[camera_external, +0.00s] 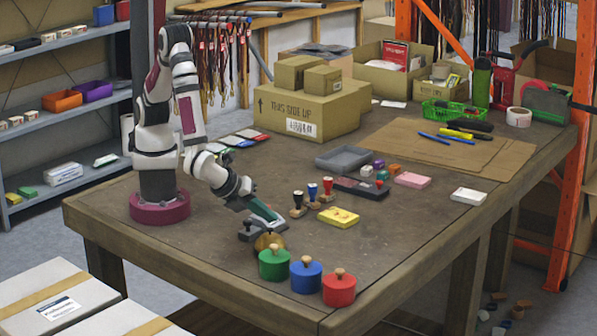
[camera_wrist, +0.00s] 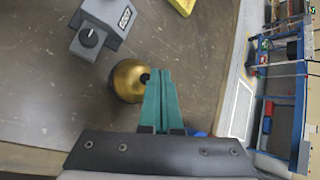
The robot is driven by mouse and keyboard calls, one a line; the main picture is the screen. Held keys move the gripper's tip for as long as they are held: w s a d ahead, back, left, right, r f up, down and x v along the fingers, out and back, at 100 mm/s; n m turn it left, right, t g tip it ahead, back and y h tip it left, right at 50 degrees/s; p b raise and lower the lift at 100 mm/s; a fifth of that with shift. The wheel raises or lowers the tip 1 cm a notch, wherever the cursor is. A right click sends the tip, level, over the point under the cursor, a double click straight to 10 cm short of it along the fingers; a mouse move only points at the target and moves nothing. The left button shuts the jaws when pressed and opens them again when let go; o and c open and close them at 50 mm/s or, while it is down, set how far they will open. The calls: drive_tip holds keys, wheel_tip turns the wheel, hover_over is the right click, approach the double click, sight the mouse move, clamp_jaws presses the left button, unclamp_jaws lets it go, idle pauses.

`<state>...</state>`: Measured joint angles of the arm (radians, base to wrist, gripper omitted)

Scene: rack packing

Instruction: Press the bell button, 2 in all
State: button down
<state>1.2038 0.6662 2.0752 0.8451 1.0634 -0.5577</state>
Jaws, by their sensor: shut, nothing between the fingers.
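The bell (camera_external: 267,243) is a brass-coloured dome near the table's front edge, partly hidden in the external view by things around it. In the wrist view the bell (camera_wrist: 126,82) shows with a small dark button (camera_wrist: 144,77) on top. My gripper (camera_external: 276,222) is shut and empty, its green fingers pointing down over the bell. In the wrist view the fingertips of my gripper (camera_wrist: 158,72) lie just right of the button and overlap the bell's right side. I cannot tell whether they touch it.
A grey device with a knob (camera_wrist: 97,28) stands beside the bell. Green (camera_external: 273,265), blue (camera_external: 306,279) and red (camera_external: 339,290) round pots with wooden knobs stand in front. Stamps (camera_external: 312,191) and a yellow block (camera_external: 338,217) lie behind to the right.

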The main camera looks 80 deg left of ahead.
idle(0.7)
drive_tip(key=shift+f, duration=0.4)
drive_tip(key=shift+f, duration=0.45)
idle(0.4)
drive_tip(key=shift+r, duration=0.9)
wheel_tip(320, 180, up, 5)
idle(0.5)
idle(0.6)
